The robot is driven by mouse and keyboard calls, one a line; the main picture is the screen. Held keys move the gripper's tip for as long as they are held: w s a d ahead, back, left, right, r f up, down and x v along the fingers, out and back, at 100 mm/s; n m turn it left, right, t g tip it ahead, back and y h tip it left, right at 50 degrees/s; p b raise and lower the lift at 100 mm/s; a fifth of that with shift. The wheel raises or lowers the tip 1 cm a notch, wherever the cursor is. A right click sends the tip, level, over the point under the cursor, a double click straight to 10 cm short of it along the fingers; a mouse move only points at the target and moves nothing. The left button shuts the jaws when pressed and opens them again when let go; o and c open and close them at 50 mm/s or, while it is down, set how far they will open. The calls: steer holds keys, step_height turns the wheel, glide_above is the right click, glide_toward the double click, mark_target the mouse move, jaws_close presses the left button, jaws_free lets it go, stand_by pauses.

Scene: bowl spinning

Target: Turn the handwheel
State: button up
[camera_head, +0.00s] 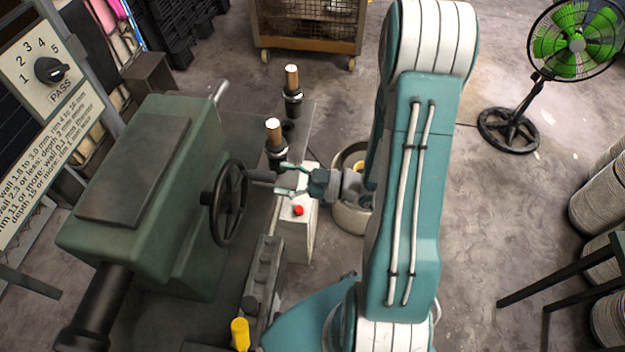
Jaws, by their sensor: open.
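The handwheel (229,203) is a dark spoked wheel on the right side of the green machine housing (150,190), left of centre. A grey hub or shaft stub points right from near its top. My gripper (283,180) is to the right of the wheel, with its teal fingers spread and pointing left. It is open, with nothing seen between the fingers. Its fingertips look close to the grey shaft end; I cannot tell whether they touch. My arm (415,200) fills the middle of the view and hides the floor behind it.
A yellow-capped handle (240,333) is at the bottom. A green fan (575,40) stands far right. Stacked bowls (600,190) line the right edge.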

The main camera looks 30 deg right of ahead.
steer(key=v, duration=0.7)
steer(key=shift+d, duration=0.2)
steer(key=shift+s, duration=0.1)
